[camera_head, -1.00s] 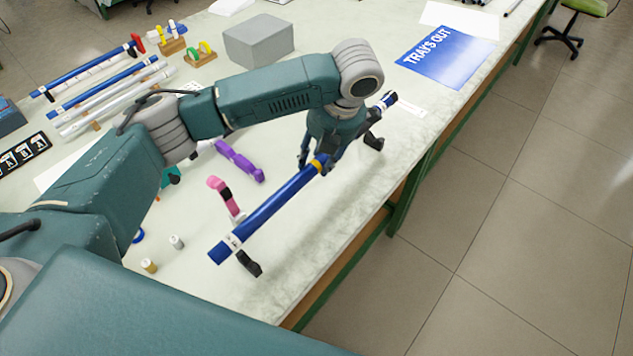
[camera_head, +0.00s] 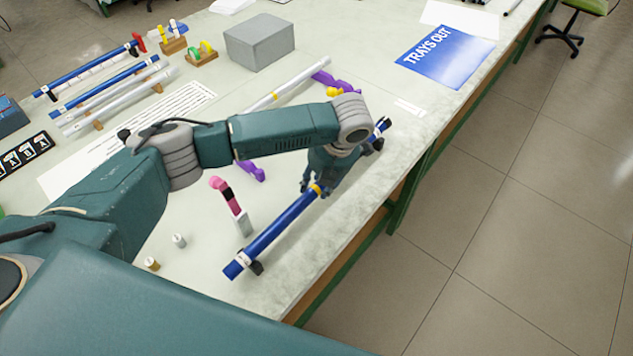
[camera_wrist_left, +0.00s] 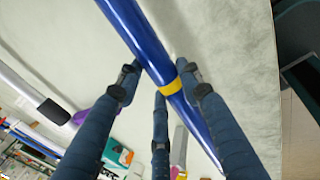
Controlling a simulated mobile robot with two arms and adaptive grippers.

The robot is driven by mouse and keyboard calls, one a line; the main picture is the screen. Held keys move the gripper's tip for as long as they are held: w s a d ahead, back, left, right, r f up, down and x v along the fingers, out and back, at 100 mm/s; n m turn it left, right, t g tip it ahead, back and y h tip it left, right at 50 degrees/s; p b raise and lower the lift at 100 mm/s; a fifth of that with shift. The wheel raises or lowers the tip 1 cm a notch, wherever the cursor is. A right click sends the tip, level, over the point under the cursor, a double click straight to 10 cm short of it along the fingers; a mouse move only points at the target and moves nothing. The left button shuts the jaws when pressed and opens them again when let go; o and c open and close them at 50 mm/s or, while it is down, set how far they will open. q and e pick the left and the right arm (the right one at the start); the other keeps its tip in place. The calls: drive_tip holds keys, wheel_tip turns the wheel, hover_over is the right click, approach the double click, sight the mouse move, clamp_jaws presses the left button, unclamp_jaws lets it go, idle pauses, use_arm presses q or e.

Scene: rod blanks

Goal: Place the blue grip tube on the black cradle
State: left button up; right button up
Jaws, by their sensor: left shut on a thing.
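The blue grip tube (camera_head: 275,230) has a yellow band and white bands near its ends. My left gripper (camera_head: 316,187) is shut on it by the yellow band, reaching from above; the tube also shows between the fingers in the left wrist view (camera_wrist_left: 150,45). The black cradle shows as a near support (camera_head: 257,268) and a far support (camera_head: 378,144) by the table's right edge. The tube lies along the line of both supports, over or on them. I cannot tell whether it touches them. My right gripper is not in view.
A pink and grey holder (camera_head: 230,196) stands just left of the tube. Purple holder parts (camera_head: 252,170) and a pale rod (camera_head: 290,83) lie behind my arm. A grey box (camera_head: 259,43) and a blue sign (camera_head: 445,55) are farther back. Two small cylinders (camera_head: 179,240) stand at left.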

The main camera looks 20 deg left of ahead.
use_arm(q)
drive_tip(key=shift+f, duration=0.3)
drive_tip(key=shift+f, duration=0.1)
drive_tip(key=o, duration=1.3)
drive_tip(key=shift+r, duration=0.3)
drive_tip(key=b+v, duration=0.2)
drive_tip(key=v, duration=1)
drive_tip(key=shift+r, duration=0.2)
drive_tip(key=shift+d, duration=0.1)
